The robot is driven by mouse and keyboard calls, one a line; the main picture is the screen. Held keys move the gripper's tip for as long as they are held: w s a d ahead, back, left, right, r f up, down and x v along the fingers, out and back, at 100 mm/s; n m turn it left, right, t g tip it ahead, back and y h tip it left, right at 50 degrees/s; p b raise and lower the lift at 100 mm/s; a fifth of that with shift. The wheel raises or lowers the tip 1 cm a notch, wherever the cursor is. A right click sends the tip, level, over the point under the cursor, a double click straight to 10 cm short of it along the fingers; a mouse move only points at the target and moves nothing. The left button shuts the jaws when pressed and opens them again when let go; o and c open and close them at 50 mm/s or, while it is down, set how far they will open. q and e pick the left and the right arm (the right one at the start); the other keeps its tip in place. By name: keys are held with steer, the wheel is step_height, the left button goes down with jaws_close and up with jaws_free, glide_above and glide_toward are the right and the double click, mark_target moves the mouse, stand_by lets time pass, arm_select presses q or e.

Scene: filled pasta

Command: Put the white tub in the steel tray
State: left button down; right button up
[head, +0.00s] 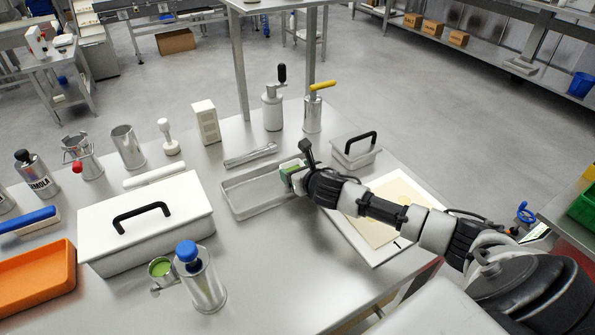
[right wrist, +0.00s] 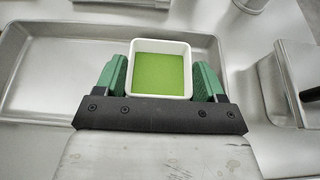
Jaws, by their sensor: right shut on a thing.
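The white tub (right wrist: 160,47) is a small square container with a flat green filling. My right gripper (right wrist: 160,85) is shut on it, with a green finger pad on each side, and the tub looks level. In the head view the right gripper (head: 291,176) is at the right end of the steel tray (head: 240,212), and the arm partly hides the tub. The shallow rectangular tray also shows behind the tub in the right wrist view (right wrist: 60,72). I cannot tell whether the tub touches the tray floor. My left gripper is not in view.
A lidded steel box (head: 358,158) stands right of the tray, and tongs (head: 250,155) lie behind it. A big white box (head: 150,235) with a black handle stands to the left. A blue-topped bottle (head: 203,285) stands in front. The tray's left part is empty.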

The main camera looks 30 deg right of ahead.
steer(key=o, duration=0.9)
steer(key=shift+r, duration=0.15)
steer(key=v, duration=1.2)
